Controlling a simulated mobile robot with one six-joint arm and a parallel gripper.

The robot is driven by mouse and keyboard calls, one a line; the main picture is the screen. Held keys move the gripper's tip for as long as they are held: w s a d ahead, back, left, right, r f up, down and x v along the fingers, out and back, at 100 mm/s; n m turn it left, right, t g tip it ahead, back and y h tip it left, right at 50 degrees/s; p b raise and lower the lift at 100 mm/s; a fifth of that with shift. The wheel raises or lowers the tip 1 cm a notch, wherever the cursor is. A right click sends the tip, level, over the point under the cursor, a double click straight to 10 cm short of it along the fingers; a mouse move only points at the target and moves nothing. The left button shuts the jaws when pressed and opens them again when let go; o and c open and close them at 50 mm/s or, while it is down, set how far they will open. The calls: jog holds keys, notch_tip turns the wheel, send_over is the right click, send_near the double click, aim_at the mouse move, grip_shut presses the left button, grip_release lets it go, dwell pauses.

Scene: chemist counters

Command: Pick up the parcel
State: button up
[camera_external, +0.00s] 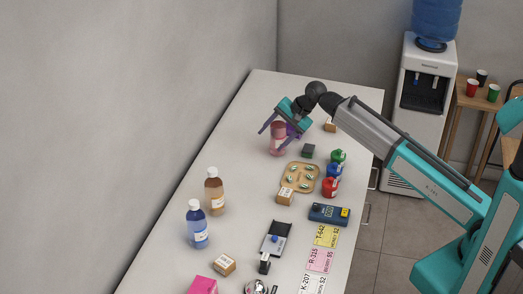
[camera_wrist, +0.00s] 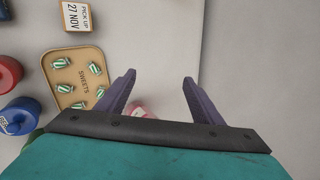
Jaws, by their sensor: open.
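I cannot tell which small box is the parcel. One small brown box (camera_external: 285,197) stands at the tray's near edge; in the wrist view a box (camera_wrist: 77,17) at upper left carries a white label reading "PICK UP 27 NOV". Another brown box (camera_external: 223,264) stands at the near part of the counter. My gripper (camera_external: 280,132) is open at the pink bottle (camera_external: 278,145), away from the labelled box. In the wrist view my purple fingers (camera_wrist: 158,77) are spread, with no box between them.
A sweets tray (camera_wrist: 52,82) lies left of my fingers. Red (camera_external: 330,188), blue (camera_external: 334,172) and green (camera_external: 338,157) jars stand right of it. Brown (camera_external: 214,192) and blue (camera_external: 196,225) bottles stand left.

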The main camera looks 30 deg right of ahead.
aim_at(286, 192)
jog(key=s+a+f+n+g+h+p, duration=0.1)
jog(key=s+g+h, duration=0.3)
jog(key=s, duration=0.8)
jog(key=shift+s+a+f+g+h+p, duration=0.35)
jog(key=shift+a+f+h+p, duration=0.15)
jog(key=shift+p, duration=0.15)
jog(key=shift+f+p, duration=1.05)
jog(key=shift+f, duration=3.2)
jog(key=shift+f+p, duration=1)
jog(key=shift+f, duration=1.6)
